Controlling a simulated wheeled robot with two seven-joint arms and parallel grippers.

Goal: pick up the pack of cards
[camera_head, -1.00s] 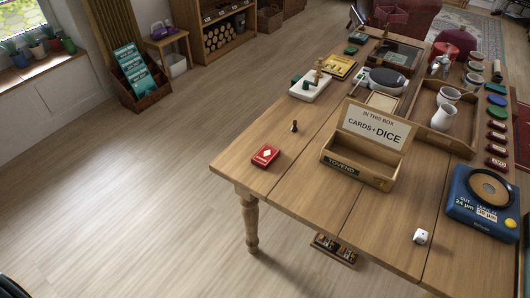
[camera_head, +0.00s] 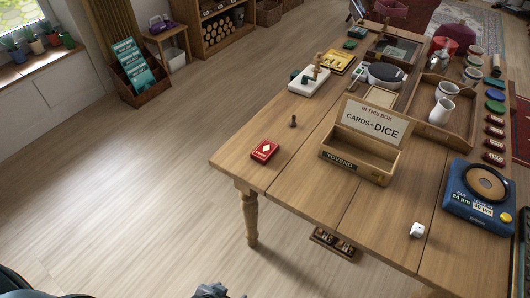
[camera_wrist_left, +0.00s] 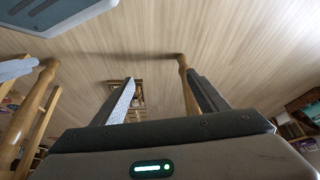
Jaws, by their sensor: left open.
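A red pack of cards (camera_head: 264,151) with a white diamond lies flat on the wooden table (camera_head: 300,185), close to its near left corner. My left gripper (camera_wrist_left: 165,95) is open and empty in the left wrist view, with its two fingers apart and a table leg and the floor beyond them. The pack does not show in that view. In the head view only a grey piece of my arm or gripper (camera_head: 212,291) shows at the bottom edge, well below and apart from the pack. My right gripper cannot be made out.
An open wooden box (camera_head: 358,158) with a "cards + dice" sign stands right of the pack. A small dark pawn (camera_head: 293,121) stands behind it, and a white die (camera_head: 417,230) lies at the near right. The table around the pack is clear.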

